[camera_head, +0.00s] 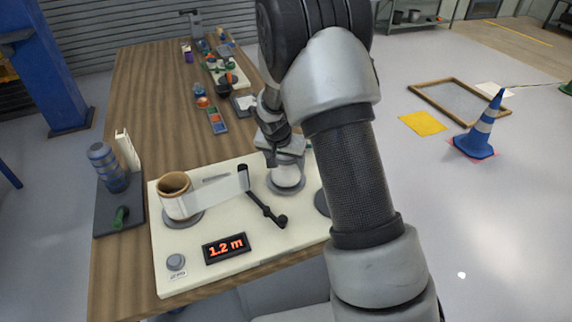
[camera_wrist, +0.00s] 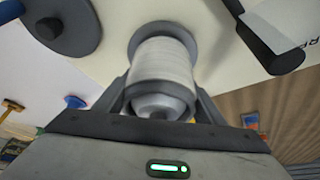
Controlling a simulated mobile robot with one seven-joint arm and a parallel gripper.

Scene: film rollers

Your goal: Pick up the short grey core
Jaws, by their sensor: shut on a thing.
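The short grey core (camera_wrist: 160,106) is between the two fingers of my gripper (camera_wrist: 164,92) in the wrist view. A whitish, film-like wrap covers its far part, and its light grey rounded end faces the camera. My gripper is shut on it. A grey disc (camera_wrist: 136,32) shows at its far end; I cannot tell whether the core touches it. In the head view my gripper (camera_head: 284,155) is above the right part of the cream board (camera_head: 210,276), with the whitish wrapped core (camera_head: 286,178) below it over a grey disc.
A brown cardboard roll (camera_head: 173,184) with a whitish film strip (camera_head: 215,190) stands at the board's left. A black crank (camera_head: 266,209) lies between it and my gripper. A display (camera_head: 226,247) reads 1.2 m.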

